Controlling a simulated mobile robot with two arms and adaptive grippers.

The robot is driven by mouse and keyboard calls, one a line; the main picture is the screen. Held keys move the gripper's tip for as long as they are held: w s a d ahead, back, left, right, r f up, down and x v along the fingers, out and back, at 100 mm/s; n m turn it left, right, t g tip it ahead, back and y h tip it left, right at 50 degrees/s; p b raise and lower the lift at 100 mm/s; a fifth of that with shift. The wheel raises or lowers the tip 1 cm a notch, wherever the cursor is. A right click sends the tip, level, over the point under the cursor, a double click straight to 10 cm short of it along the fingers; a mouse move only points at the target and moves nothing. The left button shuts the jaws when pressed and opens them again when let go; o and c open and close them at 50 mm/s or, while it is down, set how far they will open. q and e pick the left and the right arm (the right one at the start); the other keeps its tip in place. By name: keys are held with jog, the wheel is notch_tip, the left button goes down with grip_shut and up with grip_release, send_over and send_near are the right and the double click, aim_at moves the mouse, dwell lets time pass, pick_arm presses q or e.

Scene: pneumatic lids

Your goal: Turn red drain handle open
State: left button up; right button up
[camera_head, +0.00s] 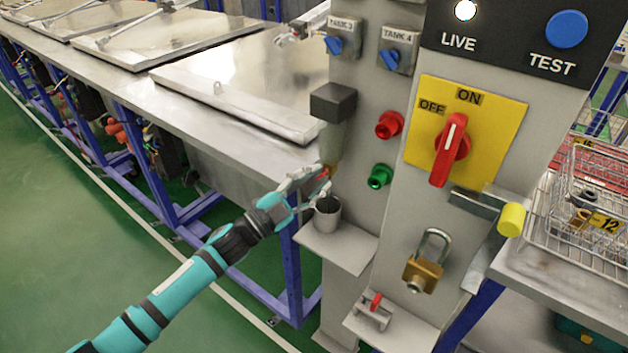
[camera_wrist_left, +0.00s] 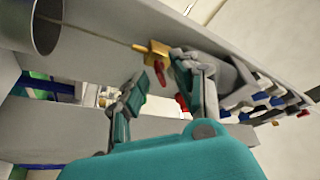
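The red drain handle (camera_head: 324,174) is small and sits on a brass valve (camera_head: 331,169) below a dark grey box on the panel post. In the left wrist view, the red handle (camera_wrist_left: 159,71) hangs from the brass valve (camera_wrist_left: 153,50). My left gripper (camera_head: 318,186) is at the valve, just above a metal cup. In the left wrist view, my left gripper (camera_wrist_left: 160,80) has its two fingers apart, with the red handle between or just beyond the tips, closer to the right finger. I cannot tell whether they touch. My right gripper is not in view.
The metal cup (camera_head: 327,212) stands on a small shelf (camera_head: 335,245) under the valve. The panel holds a red rotary switch (camera_head: 450,150), red and green buttons, blue knobs and a padlock (camera_head: 424,268). Steel lids (camera_head: 245,85) lie left; wire baskets (camera_head: 590,200) stand right.

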pick_arm(q)
jog(key=v, duration=1.2)
